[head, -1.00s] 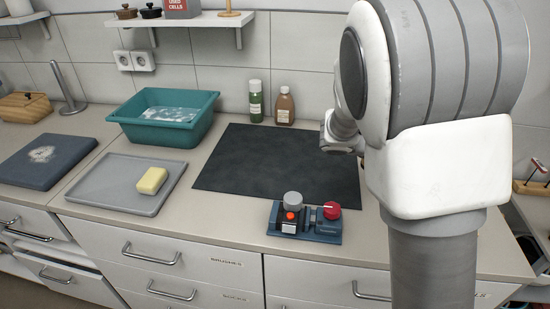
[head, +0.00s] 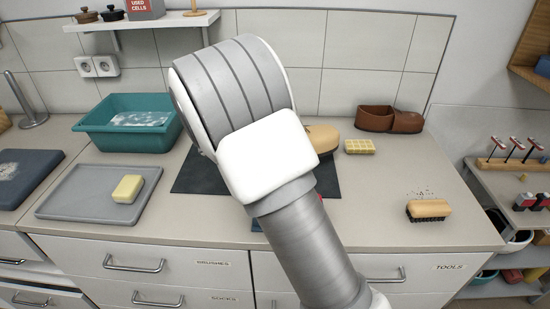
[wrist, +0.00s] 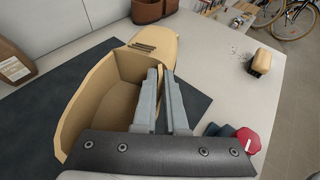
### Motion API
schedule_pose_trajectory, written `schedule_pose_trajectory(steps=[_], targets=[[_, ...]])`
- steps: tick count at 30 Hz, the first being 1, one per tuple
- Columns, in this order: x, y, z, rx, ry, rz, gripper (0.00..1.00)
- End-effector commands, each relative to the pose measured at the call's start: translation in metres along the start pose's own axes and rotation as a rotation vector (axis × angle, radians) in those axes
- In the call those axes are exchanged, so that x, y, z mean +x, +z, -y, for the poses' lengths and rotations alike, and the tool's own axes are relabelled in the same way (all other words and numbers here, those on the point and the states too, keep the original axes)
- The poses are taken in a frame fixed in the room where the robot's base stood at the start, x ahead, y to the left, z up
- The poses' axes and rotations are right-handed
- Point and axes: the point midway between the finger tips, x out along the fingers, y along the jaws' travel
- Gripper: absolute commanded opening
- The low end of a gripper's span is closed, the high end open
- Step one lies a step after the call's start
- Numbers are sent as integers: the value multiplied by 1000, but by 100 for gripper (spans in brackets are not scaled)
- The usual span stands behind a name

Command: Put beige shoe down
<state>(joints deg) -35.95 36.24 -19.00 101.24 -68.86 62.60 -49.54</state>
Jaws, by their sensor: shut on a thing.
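The beige shoe (wrist: 98,97) is open at the top, with its toe (wrist: 155,48) pointing away in the wrist view. My gripper (wrist: 162,72) is shut on the shoe's right side wall, one finger inside and one outside. In the head view only the shoe's toe (head: 324,141) shows past my arm, and my gripper is hidden. The shoe is at the dark mat (head: 190,178), which also shows beneath it in the wrist view (wrist: 60,82). I cannot tell whether its sole touches the mat.
A brush (head: 428,209) lies at the right of the counter. A red knob (wrist: 247,139) is close to my gripper. A grey tray (head: 60,206) and teal basin (head: 118,140) stand left.

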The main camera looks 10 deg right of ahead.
Motion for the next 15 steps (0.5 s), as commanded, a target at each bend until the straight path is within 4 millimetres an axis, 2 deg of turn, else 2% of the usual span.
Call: schedule_pose_trajectory(steps=[3,6,11,15], targets=[[-9,-18,-16,0,2,2,0],[-13,-25,-24,1,1,3,0],[-13,-33,-27,0,-1,2,0],[-6,-51,-26,-2,-1,3,0]])
